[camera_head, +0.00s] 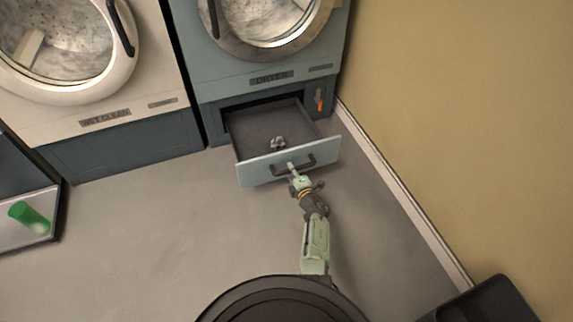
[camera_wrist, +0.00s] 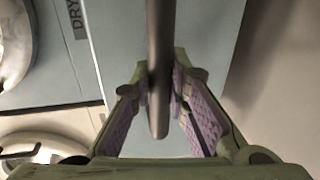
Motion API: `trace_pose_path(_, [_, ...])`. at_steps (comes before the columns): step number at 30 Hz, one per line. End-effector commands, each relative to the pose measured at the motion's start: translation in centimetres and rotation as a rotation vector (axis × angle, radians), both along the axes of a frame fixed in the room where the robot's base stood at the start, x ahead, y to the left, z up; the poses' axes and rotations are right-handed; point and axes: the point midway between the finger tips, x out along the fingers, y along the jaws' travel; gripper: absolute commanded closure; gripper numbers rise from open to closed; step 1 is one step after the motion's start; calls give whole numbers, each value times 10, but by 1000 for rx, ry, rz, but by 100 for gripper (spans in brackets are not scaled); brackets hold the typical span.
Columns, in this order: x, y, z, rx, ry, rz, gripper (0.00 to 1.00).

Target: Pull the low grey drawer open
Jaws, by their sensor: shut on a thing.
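The low grey drawer (camera_head: 262,173) sits under the dryer and stands well out from its opening. A small greyish lump (camera_head: 278,143) lies inside on the drawer floor. The drawer has a dark bar handle (camera_head: 309,163) on its front. The pale drawer front (camera_wrist: 210,60) shows behind the bar.
The dryer (camera_head: 270,76) stands above the drawer, with an orange-handled part (camera_head: 319,104) beside the opening. A wet-clean machine (camera_head: 100,112) is to the left. A wall with a skirting (camera_head: 400,190) bounds the right. A green cylinder (camera_head: 28,215) lies at far left. The floor (camera_head: 160,230) left of my arm is clear.

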Motion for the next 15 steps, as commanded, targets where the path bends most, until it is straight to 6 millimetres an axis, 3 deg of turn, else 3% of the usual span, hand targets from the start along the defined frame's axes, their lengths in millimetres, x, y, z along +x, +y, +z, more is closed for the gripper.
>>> trace_pose_path(15, [-6, -3, 0, 0, -2, 5, 100])
